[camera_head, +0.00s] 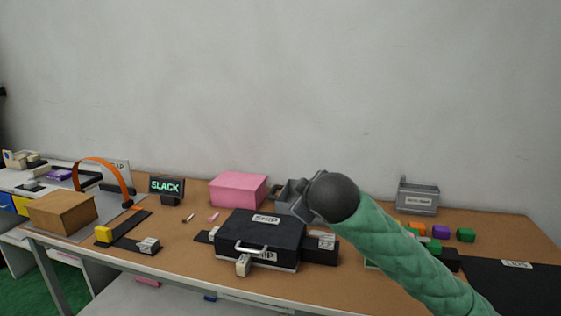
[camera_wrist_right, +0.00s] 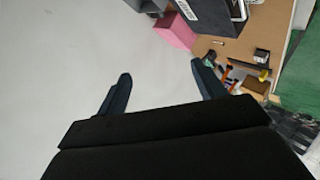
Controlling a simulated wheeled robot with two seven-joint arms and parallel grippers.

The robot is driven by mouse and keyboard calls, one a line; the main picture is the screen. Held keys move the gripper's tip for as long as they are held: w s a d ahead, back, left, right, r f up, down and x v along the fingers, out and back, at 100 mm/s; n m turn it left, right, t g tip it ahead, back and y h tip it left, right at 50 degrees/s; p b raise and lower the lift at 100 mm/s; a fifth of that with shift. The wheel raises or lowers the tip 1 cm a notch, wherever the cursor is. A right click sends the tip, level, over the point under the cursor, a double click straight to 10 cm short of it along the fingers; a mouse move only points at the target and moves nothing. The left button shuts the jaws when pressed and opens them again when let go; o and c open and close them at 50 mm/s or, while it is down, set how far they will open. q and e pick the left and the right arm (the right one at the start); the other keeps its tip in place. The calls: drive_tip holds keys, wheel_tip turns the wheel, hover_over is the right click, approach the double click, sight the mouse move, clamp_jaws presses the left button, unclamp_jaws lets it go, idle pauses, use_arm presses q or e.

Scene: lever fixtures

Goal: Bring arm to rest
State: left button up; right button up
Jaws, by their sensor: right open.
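My right arm (camera_head: 415,260) has a green padded sleeve and comes in from the lower right of the head view. It reaches up over the table and ends in a dark round wrist. My right gripper (camera_head: 301,200) is grey and partly hidden by that wrist. In the right wrist view its two dark fingers are wide apart, with nothing between them but pale wall or floor (camera_wrist_right: 60,90). The gripper appears in front of the wall side of the table, above the black case (camera_head: 260,236). My left arm and left gripper are not in view.
A brown table (camera_head: 185,245) holds a pink box (camera_head: 239,189), a SLACK sign (camera_head: 166,187), an orange arch (camera_head: 104,164), a cardboard box (camera_head: 62,211), a grey bin (camera_head: 417,197) and several coloured blocks. A black panel (camera_head: 515,284) lies at the right. The wall space above is clear.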

drive_tip(key=s+d+f+m+g+p, duration=0.1)
drive_tip(key=s+d+f+m+g, duration=0.15)
drive_tip(key=s+f, duration=0.55)
drive_tip(key=s+d+f+m+g, duration=0.1)
drive_tip(key=s+d+f+m, duration=0.2)
drive_tip(key=f, duration=0.9)
drive_tip(key=s+d+f+m+g+p, duration=0.1)
drive_tip(key=s+d+f+m, duration=0.15)
drive_tip(key=s+f, duration=0.65)
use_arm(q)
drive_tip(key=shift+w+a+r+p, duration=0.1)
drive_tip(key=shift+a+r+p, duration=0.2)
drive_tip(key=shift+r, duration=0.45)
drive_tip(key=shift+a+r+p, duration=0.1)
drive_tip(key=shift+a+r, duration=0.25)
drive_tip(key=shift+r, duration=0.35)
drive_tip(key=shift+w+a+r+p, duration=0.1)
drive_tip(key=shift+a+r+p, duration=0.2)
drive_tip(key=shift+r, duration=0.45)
use_arm(e)
drive_tip(key=s+f+g, duration=0.3)
drive_tip(key=s+f, duration=0.5)
drive_tip(key=s, duration=0.3)
drive_tip(key=s+f+m+g, duration=0.1)
drive_tip(key=s+f+g, duration=0.2)
drive_tip(key=s+f, duration=0.6)
drive_tip(key=shift+s+f+h, duration=0.2)
drive_tip(key=shift+s+h, duration=0.1)
drive_tip(key=shift+s, duration=0.85)
